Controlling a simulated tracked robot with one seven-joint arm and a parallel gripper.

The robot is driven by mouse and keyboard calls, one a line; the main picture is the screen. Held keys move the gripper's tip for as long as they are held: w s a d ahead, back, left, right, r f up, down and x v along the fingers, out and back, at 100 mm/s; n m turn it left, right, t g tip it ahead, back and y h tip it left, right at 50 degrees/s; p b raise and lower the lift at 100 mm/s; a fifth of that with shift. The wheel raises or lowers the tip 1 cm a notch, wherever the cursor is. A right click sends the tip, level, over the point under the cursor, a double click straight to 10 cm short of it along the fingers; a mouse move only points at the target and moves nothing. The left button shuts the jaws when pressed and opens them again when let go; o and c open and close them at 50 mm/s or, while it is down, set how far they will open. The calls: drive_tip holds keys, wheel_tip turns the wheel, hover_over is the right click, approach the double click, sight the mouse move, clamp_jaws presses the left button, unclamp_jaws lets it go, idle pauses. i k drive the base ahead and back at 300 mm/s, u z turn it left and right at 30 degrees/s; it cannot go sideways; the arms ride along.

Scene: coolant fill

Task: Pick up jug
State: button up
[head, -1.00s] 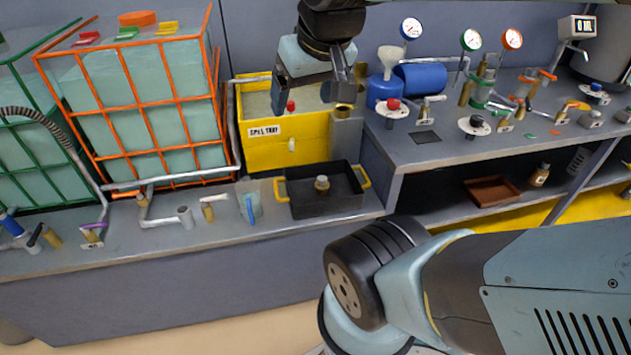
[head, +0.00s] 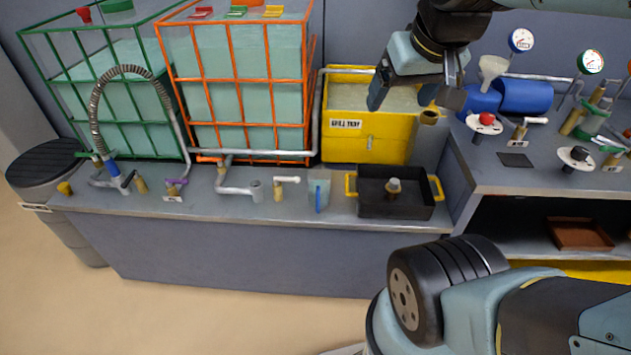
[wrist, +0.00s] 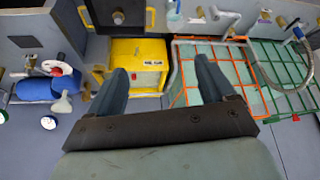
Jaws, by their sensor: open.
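The jug (head: 318,190) is a small, clear, pale container with a blue handle. It stands upright on the grey bench, just left of the black tray in the head view. It also shows at the top edge of the wrist view (wrist: 174,14), partly cut off. My gripper (head: 415,90) is open and empty, up and to the right of the jug, in front of the yellow spill tray. In the wrist view, my gripper (wrist: 162,68) has its two fingers wide apart with nothing between them; the jug is beyond the fingertips, well clear of them.
The black tray (head: 370,208) with yellow handles is right of the jug. A valve with a white lever (head: 287,181) and a grey pipe (head: 235,189) are close on its left. The yellow spill tray (head: 365,145) and orange-framed tank (head: 245,142) stand behind. Bare bench front lies before it.

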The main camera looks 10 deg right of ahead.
sight(318, 176)
drive_tip(key=z, duration=0.9)
drive_tip(key=k, duration=1.25)
drive_tip(key=u, duration=1.45)
drive_tip(key=i, duration=1)
drive_tip(key=z, duration=0.05)
